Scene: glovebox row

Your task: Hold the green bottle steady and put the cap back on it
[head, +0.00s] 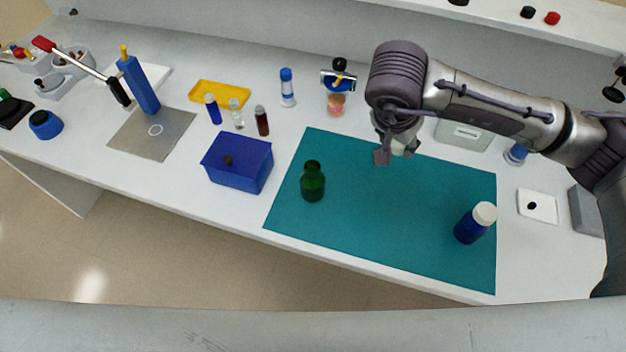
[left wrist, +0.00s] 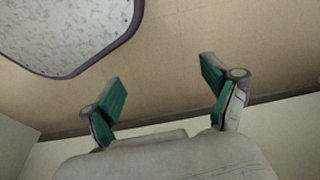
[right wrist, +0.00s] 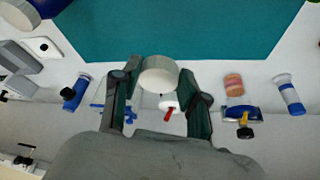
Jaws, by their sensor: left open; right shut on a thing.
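The green bottle (head: 313,183) stands upright and uncapped on the left part of the teal mat (head: 400,222). My right gripper (head: 396,152) is above the mat's far side, right of and apart from the bottle. In the right wrist view it is shut on a round cream-white cap (right wrist: 159,78), held between its fingertips. In the head view the cap is largely hidden by the gripper. My left gripper (left wrist: 165,95) is open and empty in the left wrist view, over plain floor; it is outside the head view.
A blue bottle with a white cap (head: 470,226) stands at the mat's right. A blue box (head: 238,170) stands left of the green bottle. Small vials (head: 262,121) and a yellow tray (head: 219,95) lie behind it. The mat between the bottles is clear.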

